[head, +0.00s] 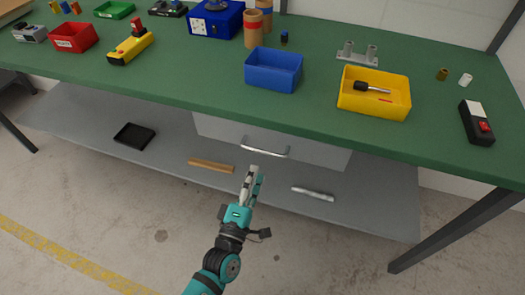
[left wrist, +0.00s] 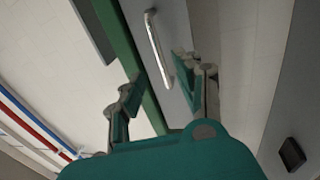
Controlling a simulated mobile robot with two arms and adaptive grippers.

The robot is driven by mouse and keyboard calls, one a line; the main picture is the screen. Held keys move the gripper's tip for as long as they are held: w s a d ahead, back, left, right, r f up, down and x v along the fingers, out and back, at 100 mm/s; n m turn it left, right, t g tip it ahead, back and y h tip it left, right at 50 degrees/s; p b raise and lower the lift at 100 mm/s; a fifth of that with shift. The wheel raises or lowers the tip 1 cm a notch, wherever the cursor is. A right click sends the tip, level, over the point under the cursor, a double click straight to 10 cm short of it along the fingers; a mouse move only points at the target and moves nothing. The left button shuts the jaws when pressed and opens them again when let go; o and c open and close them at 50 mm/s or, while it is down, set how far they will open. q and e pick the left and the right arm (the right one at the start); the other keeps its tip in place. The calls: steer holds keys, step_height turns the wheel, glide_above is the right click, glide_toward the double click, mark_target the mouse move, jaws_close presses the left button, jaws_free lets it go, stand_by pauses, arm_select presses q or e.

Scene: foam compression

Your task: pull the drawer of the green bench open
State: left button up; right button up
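The green bench (head: 200,73) fills the upper part of the head view. Its grey drawer (head: 318,152) hangs under the bench top and looks closed. The drawer has a silver bar handle (head: 265,152), which also shows in the left wrist view (left wrist: 157,48). My left gripper (head: 255,176) is just below and in front of the handle. In the left wrist view my left gripper (left wrist: 160,88) has its fingers spread apart, with the handle beyond them and nothing between them. My right gripper is in neither view.
A grey lower shelf (head: 90,125) holds a black tray (head: 134,136), a wooden strip (head: 211,165) and a metal bar (head: 313,194). A blue bin (head: 273,70) and a yellow bin (head: 374,105) stand on the bench top above. A bench leg (head: 450,232) stands at the right. The floor in front is clear.

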mark_target(263, 152)
arm_select(q)
steer(key=b+x, duration=0.1)
steer(key=x, duration=0.6)
steer(key=shift+w+d, duration=0.15)
steer(key=shift+w, duration=0.25)
steer(key=shift+c, duration=0.2)
jaws_close()
